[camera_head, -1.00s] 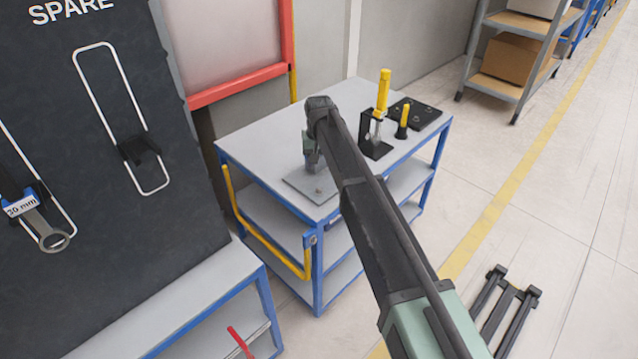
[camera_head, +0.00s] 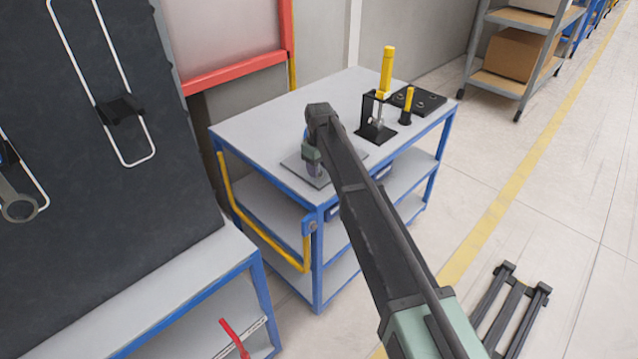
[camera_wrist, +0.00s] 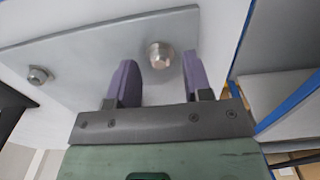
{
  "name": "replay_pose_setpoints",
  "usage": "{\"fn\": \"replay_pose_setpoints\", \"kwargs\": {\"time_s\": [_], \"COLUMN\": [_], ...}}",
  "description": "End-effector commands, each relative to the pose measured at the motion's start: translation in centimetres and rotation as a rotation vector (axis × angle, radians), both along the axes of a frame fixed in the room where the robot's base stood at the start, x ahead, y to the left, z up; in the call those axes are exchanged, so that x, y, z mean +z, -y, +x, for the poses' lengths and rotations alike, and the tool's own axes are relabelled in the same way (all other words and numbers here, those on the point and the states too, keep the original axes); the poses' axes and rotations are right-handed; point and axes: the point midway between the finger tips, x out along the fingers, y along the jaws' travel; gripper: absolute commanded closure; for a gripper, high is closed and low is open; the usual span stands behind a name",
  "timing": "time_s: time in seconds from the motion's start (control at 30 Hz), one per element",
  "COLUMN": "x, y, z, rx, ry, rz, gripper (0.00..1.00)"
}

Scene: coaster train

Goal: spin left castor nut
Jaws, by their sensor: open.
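A grey plate (camera_head: 293,166) lies on the near end of the blue-framed cart top, under my gripper (camera_head: 313,166). In the wrist view the plate (camera_wrist: 85,55) carries two round metal castor nuts. One nut (camera_wrist: 160,56) shows between the tips of the purple fingers of my gripper (camera_wrist: 159,66), with space on both sides. The other nut (camera_wrist: 38,75) is at the picture's left, outside the fingers. The fingers are open and hold nothing. I cannot tell which nut is the left one, or how high the tips are above the plate. In the head view my gripper hides the nuts.
A black stand (camera_head: 376,130) with a yellow-handled tool (camera_head: 387,70), a smaller yellow-topped piece (camera_head: 408,103) and a black plate (camera_head: 425,101) occupy the cart's far end. A dark tool board (camera_head: 90,150) and a bench (camera_head: 190,285) stand at left. The floor at right is mostly clear.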

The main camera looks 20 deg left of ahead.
Motion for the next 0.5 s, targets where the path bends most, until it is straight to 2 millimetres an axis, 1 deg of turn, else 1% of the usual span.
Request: {"fn": "replay_pose_setpoints", "kwargs": {"time_s": [0.03,0.3,0.33,0.5], "x": [-1.19,-0.96,-0.96,-0.96], "y": [0.00,0.00,0.00,0.00], "z": [0.00,0.01,0.01,0.00], "rx": [0.000,0.000,0.000,0.000], "ry": [0.000,0.000,0.000,0.000], "rz": [0.000,0.000,0.000,0.000], "gripper": [0.54,0.54,0.56,0.82]}}
